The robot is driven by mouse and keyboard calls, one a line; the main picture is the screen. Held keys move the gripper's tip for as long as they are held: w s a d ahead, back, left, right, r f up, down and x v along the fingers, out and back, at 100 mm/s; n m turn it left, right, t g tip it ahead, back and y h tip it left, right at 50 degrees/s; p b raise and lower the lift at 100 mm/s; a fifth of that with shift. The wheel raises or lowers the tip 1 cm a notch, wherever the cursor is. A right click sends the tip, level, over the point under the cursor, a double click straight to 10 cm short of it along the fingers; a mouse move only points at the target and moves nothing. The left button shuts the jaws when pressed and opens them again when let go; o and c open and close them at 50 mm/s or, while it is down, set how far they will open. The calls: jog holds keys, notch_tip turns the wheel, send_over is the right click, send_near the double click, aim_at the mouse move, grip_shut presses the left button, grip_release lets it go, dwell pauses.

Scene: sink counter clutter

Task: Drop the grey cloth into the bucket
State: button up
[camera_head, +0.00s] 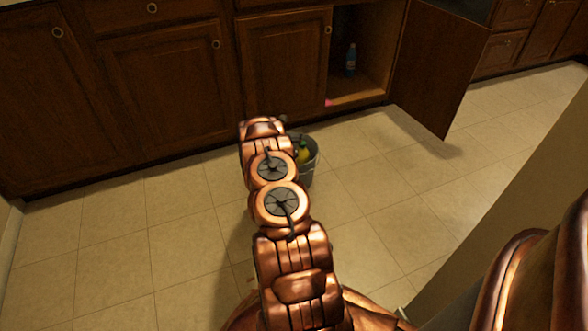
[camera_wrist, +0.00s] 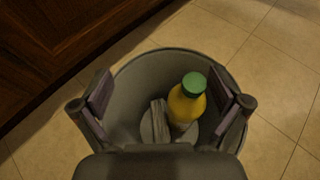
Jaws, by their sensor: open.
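The grey bucket (camera_wrist: 132,88) stands on the floor and fills the middle of the wrist view. In the head view the bucket (camera_head: 312,172) is partly hidden behind my arm. A grey folded piece (camera_wrist: 160,121), which looks like the grey cloth, is inside the bucket, left of a yellow bottle. My gripper (camera_wrist: 165,92) is over the bucket, its two fingers spread wide with nothing between their tips. The grey piece lies below the fingers, apart from them. In the head view my arm hides the fingers.
The yellow bottle with a green cap (camera_wrist: 188,105) stands in the bucket. Dark wooden cabinets (camera_head: 165,85) line the back. One cabinet door (camera_head: 437,65) hangs open into the room. A blue bottle (camera_head: 350,60) and a small pink thing (camera_head: 328,103) are in the open cabinet. Tiled floor is clear around.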

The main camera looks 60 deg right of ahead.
jog(key=v, duration=1)
jog(key=shift+a, duration=0.35)
jog(key=shift+r, duration=0.2)
